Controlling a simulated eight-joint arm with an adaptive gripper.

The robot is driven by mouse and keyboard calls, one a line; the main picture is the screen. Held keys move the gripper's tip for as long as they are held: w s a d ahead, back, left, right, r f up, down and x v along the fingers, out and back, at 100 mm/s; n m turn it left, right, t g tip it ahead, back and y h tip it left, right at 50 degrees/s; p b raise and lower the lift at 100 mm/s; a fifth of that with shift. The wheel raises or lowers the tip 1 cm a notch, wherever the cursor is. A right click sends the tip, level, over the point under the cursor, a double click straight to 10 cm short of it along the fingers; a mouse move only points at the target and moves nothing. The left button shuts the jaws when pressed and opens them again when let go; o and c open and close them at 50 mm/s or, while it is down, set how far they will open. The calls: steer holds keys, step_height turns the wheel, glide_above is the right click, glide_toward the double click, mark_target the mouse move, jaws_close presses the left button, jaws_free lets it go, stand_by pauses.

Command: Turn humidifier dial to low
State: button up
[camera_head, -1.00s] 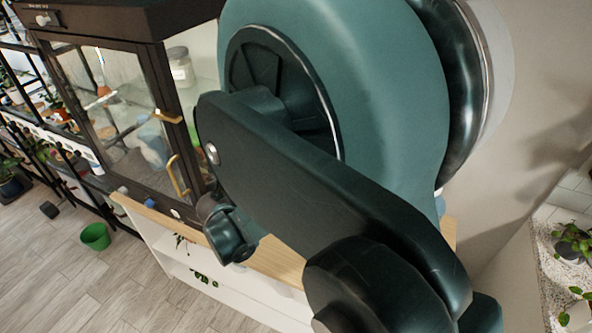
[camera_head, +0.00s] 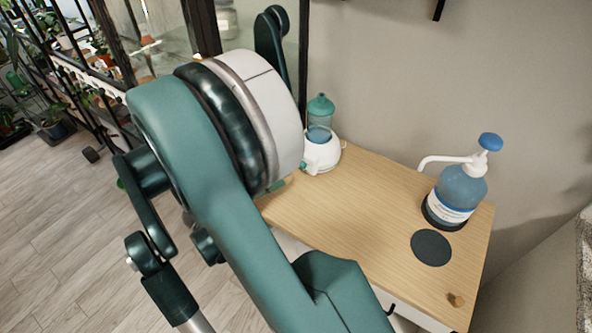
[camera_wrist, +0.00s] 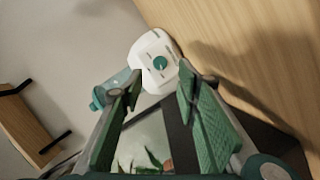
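The humidifier (camera_head: 322,155) stands on the wooden tabletop, with a white base and a teal bottle-shaped tank on top. In the wrist view its white base (camera_wrist: 149,48) faces me and carries a small round green dial (camera_wrist: 160,62). I cannot read the dial's setting. My gripper (camera_wrist: 158,82) is open, with a green-padded finger on each side. The dial lies beyond the fingertips, between their lines, and nothing is held. The left finger overlaps part of the teal tank. In the head view my arm hides most of the gripper.
A blue pump bottle (camera_head: 458,190) stands at the right of the wooden tabletop (camera_head: 375,200), with a dark round disc (camera_head: 431,247) and a small wooden knob (camera_head: 456,299) nearer the front. A glass cabinet with a dark frame stands left of the humidifier. The tabletop's middle is clear.

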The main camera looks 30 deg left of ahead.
steer(key=shift+w, duration=0.2)
steer(key=shift+b+x, duration=0.8)
steer(key=shift+x, duration=3)
steer(key=c, duration=0.9)
